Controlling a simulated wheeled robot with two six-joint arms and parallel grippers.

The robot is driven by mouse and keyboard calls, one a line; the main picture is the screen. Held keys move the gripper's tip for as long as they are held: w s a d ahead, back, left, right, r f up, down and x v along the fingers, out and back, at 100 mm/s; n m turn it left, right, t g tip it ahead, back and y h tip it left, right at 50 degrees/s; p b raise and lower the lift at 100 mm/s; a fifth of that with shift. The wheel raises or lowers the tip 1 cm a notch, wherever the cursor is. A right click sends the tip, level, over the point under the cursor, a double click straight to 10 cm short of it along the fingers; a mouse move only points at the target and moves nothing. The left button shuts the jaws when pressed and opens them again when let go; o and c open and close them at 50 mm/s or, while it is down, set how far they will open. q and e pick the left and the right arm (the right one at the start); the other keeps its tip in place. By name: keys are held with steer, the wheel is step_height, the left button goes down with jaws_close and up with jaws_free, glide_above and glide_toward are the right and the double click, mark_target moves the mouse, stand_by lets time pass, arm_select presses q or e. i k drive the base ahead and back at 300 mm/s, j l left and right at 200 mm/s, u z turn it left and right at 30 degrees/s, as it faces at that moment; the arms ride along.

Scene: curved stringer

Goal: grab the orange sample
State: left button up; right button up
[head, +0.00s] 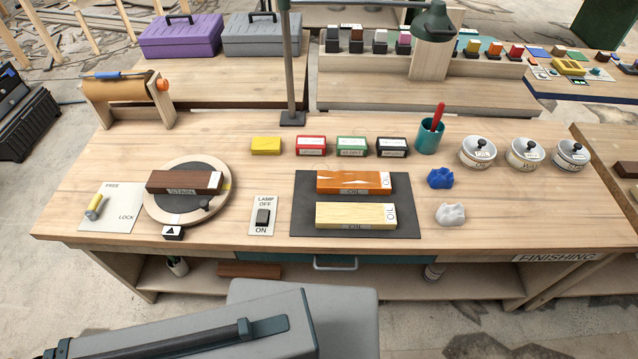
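The orange sample (330,183) is a flat block with an orange, lighter-streaked top and a label marked OIL on its front face. It lies on the dark mat (305,222) in the middle right of the workbench in the head view. A pale yellow sample (345,213) lies parallel to it on the nearer part of the mat, also marked OIL. A dark brown sample (184,180) rests on the round turntable (160,208) at the left. Neither of my grippers shows in the head view.
Behind the mat stand small yellow, red, green and black boxes (311,145). A teal cup (428,137) with a red tool, blue (440,178) and white (450,214) lumps and lidded tins are right. A lamp switch (263,216) lies left of the mat. A lamp post (291,70) rises behind.

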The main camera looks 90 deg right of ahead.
mark_target(342, 181)
steer(key=z, duration=2)
steer(key=k+l+z, duration=0.1)
steer(key=z, duration=0.8)
steer(key=k+l, duration=0.35)
steer(key=j+z, duration=0.35)
steer(key=k+j+z, duration=0.1)
steer(key=j+z, duration=0.3)
steer(key=k+j+z, duration=0.15)
steer(key=j+z, duration=0.2)
steer(key=j, duration=0.15)
